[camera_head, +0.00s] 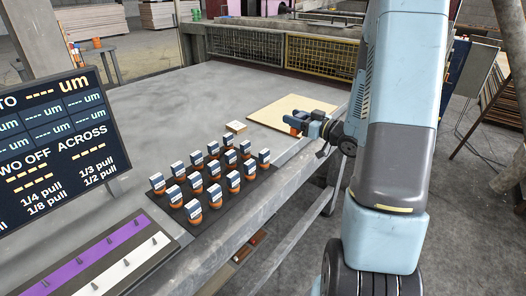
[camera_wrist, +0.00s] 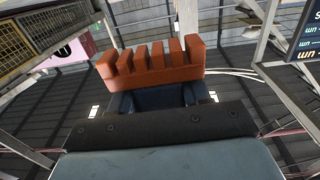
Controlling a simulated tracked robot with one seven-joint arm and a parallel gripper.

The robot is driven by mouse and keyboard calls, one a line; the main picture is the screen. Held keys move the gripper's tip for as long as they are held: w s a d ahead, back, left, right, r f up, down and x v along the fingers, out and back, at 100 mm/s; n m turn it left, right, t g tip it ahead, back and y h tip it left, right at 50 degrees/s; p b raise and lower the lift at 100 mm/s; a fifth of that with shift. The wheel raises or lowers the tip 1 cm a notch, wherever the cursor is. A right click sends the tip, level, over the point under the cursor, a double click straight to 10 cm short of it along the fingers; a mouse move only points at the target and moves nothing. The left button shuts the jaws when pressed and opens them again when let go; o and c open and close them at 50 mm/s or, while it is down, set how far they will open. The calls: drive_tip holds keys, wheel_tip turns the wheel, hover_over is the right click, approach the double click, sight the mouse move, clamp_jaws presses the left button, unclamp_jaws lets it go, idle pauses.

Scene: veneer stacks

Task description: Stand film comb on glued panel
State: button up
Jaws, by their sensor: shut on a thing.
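My gripper (camera_head: 307,127) is shut on the film comb, an orange-brown toothed block. The comb (camera_wrist: 150,62) fills the middle of the wrist view, with its teeth pointing toward the top of that picture. A small orange part of the comb (camera_head: 295,121) shows at the gripper's tip in the head view. The glued panel (camera_head: 285,116), a flat pale wood sheet, lies on the grey table behind and left of the gripper. In the head view the comb overlaps the panel's right part; I cannot tell the gap between them.
A dark mat (camera_head: 222,205) holds rows of orange pieces with white-and-dark tops. A small pale block (camera_head: 236,127) lies left of the panel. A display board (camera_head: 60,140) and a purple-and-white strip tray (camera_head: 110,255) are at the left. The table (camera_head: 160,110) is bare behind the mat.

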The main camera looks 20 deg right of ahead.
drive_tip(key=shift+w, duration=0.1)
drive_tip(key=w+a+f, duration=0.8)
drive_tip(key=w, duration=0.1)
drive_tip(key=shift+w+a+f, duration=0.2)
drive_tip(key=shift+w+f, duration=0.05)
drive_tip(key=shift+f, duration=0.25)
drive_tip(key=f, duration=0.2)
drive_tip(key=shift+w+a+f, duration=0.25)
drive_tip(key=shift+w+f, duration=0.1)
drive_tip(key=shift+f, duration=0.45)
drive_tip(key=shift+f, duration=0.25)
drive_tip(key=o, duration=1.1)
drive_tip(key=shift+c, duration=0.2)
